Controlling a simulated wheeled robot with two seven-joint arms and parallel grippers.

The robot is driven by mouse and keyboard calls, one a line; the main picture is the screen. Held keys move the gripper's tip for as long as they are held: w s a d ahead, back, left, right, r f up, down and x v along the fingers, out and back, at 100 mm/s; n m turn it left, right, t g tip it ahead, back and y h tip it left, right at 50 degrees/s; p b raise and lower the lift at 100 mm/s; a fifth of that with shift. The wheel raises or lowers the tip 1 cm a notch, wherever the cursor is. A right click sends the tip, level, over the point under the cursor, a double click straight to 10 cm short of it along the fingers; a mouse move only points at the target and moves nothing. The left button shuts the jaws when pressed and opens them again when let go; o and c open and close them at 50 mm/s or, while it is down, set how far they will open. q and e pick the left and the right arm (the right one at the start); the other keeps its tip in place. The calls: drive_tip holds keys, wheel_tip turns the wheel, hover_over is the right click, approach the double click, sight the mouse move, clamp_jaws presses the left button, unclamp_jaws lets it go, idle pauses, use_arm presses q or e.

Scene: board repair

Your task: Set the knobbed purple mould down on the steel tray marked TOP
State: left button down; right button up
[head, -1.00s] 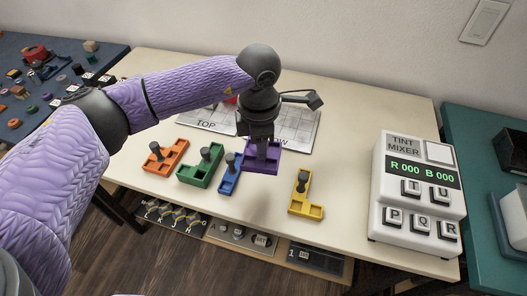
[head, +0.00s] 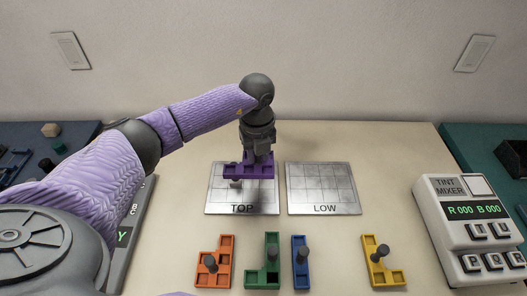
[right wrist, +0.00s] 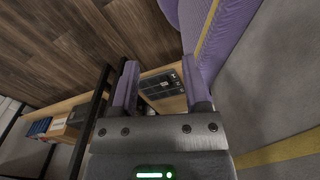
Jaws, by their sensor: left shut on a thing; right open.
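The purple mould (head: 250,172) is in my left gripper (head: 258,157), which is shut on its knob; the fingers mostly hide the knob. The mould is held roughly level over the back part of the steel tray marked TOP (head: 215,200). A dark shadow shows on the tray just below it, so it seems a little above the steel. My right gripper (right wrist: 160,95) is open and empty in the right wrist view, away from the table top, with floor and a low shelf beyond it.
The steel tray marked LOW (head: 322,190) is empty to the right. Orange (head: 226,247), green (head: 272,246), blue (head: 300,270) and yellow (head: 377,275) knobbed moulds stand in front. The tint mixer (head: 470,230) is at the right.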

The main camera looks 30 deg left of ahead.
use_arm(q)
wheel_tip(320, 180, down, 9)
drive_tip(key=b, duration=0.7)
drive_tip(key=shift+d+r, duration=0.1)
drive_tip(key=shift+r, duration=0.05)
use_arm(e)
drive_tip(key=s+d+f+g, duration=0.1)
drive_tip(key=s+d+f, duration=0.2)
drive_tip(key=f, duration=0.4)
drive_tip(key=shift+s+d+h, duration=0.4)
use_arm(q)
drive_tip(key=shift+r, duration=0.1)
use_arm(e)
drive_tip(key=shift+w, duration=0.15)
use_arm(q)
drive_tip(key=shift+f, duration=0.35)
use_arm(e)
drive_tip(key=shift+w+a+f, duration=0.2)
drive_tip(key=shift+w+a, duration=0.2)
drive_tip(key=shift+a, duration=0.15)
use_arm(q)
drive_tip(key=shift+f, duration=0.15)
use_arm(e)
drive_tip(key=shift+s, duration=0.2)
